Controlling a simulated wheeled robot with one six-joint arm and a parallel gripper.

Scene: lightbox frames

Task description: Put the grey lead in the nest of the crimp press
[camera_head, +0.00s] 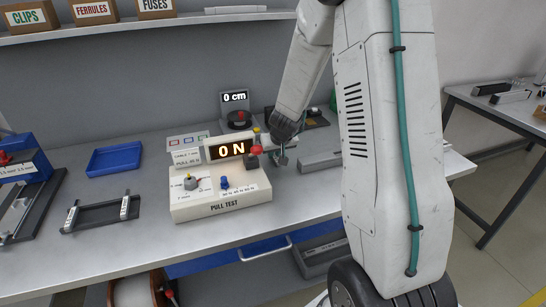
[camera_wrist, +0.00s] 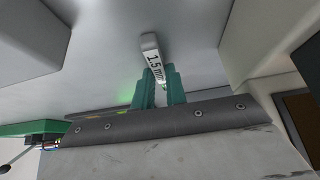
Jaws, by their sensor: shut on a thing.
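My gripper (camera_wrist: 161,82) has its two green fingers shut on a pale grey, block-like piece marked "1.5 mm" (camera_wrist: 152,58), which I take to be the grey lead. The lead sticks out beyond the fingertips. In the head view my gripper (camera_head: 281,158) is low over the bench, just right of the pull test box, and the lead is too small to make out there. The blue machine with a 1.5 mm label (camera_head: 24,158) at the far left looks like the crimp press. Its nest cannot be made out.
The white pull test box (camera_head: 221,207) reads 0 N. A black rack (camera_head: 98,218) with two pale upright pieces and a blue tray (camera_head: 114,159) lie left of it. A grey channel (camera_head: 320,160) lies right of my gripper. Bench between rack and tray is clear.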

